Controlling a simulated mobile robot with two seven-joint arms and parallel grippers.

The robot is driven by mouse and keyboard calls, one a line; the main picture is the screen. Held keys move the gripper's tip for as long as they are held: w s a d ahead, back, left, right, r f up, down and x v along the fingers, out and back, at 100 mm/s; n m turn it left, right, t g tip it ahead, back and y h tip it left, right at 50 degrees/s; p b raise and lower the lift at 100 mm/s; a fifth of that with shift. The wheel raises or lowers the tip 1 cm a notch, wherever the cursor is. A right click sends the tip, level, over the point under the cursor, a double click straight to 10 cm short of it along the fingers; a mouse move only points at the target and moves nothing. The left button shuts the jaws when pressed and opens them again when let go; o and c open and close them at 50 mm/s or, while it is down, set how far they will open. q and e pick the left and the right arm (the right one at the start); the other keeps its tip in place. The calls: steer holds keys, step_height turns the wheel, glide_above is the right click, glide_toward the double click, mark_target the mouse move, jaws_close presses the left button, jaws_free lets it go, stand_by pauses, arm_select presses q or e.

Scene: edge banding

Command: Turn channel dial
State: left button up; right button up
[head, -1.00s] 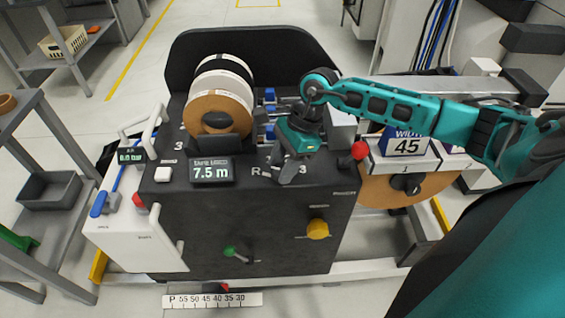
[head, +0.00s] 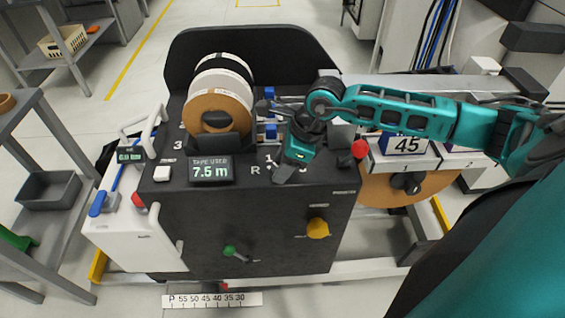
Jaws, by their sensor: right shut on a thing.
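My right gripper (head: 284,174) reaches in from the right and points down at the top of the black machine's sloped front panel. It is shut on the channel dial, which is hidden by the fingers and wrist. A letter R (head: 255,170) and a number 1 (head: 268,158) show on the panel just left of the gripper. The other dial marks are covered or hard to read. My left gripper is not in view.
A display (head: 210,170) reading 7.5 m sits left of the gripper. A red knob (head: 359,149) stands close on its right. A yellow knob (head: 318,228) and a green-tipped lever (head: 230,251) are lower on the front. Tape rolls (head: 218,100) stand behind.

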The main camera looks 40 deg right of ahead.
steer(key=m+t+b, duration=0.1)
steer(key=m, duration=0.2)
steer(key=shift+s+a+m+h, duration=0.1)
steer(key=shift+m+h, duration=0.3)
steer(key=m+h+b, duration=0.1)
steer(key=m, duration=0.3)
steer(key=shift+a+f+t+h+b, duration=0.1)
steer(key=shift+t+h+b, duration=0.3)
steer(key=shift+m+b, duration=0.35)
steer(key=shift+m, duration=0.65)
steer(key=shift+m+h+b, duration=0.3)
steer(key=shift+m+h, duration=0.3)
steer(key=shift+m, duration=0.5)
steer(key=o, duration=1)
steer(key=shift+o, duration=0.2)
